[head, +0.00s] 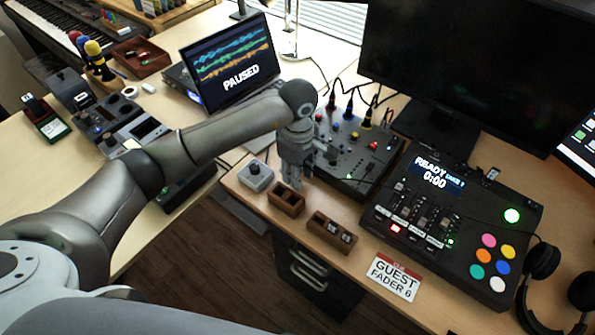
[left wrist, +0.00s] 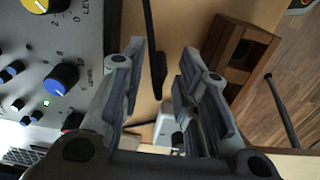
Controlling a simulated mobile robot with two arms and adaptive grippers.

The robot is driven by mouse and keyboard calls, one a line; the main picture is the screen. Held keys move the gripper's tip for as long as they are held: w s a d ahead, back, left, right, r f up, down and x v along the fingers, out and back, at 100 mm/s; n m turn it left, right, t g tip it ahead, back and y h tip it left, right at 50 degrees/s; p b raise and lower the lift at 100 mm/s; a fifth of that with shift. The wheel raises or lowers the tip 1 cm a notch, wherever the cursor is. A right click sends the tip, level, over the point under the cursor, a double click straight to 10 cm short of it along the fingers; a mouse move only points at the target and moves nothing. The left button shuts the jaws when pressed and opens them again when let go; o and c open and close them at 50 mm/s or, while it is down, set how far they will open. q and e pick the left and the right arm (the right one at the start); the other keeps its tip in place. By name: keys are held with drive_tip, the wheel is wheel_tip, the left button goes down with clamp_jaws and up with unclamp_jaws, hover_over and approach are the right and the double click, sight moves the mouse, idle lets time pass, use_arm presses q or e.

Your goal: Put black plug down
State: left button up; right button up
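My left gripper (head: 296,184) points down over the desk strip in front of the mixer (head: 350,150). In the left wrist view the left gripper (left wrist: 162,50) is open, with a clear gap between its fingers. A slim black piece, which looks like the black plug (left wrist: 158,72) on its cable, lies between the fingertips and appears apart from both. It seems to rest on the desk beside the mixer (left wrist: 60,45); its exact height is hard to tell. In the head view I cannot make out this plug behind the gripper. My right gripper is not in view.
A small grey knob box (head: 256,176) stands left of the gripper. A wooden tray (head: 286,199) stands just in front, and another wooden tray (head: 332,233) farther right. A black fader console (head: 450,225) and a guest sign (head: 394,277) lie to the right. Drawers sit below the desk edge.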

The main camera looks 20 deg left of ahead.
use_arm(q)
wheel_tip(320, 180, up, 11)
drive_tip(key=p, duration=0.4)
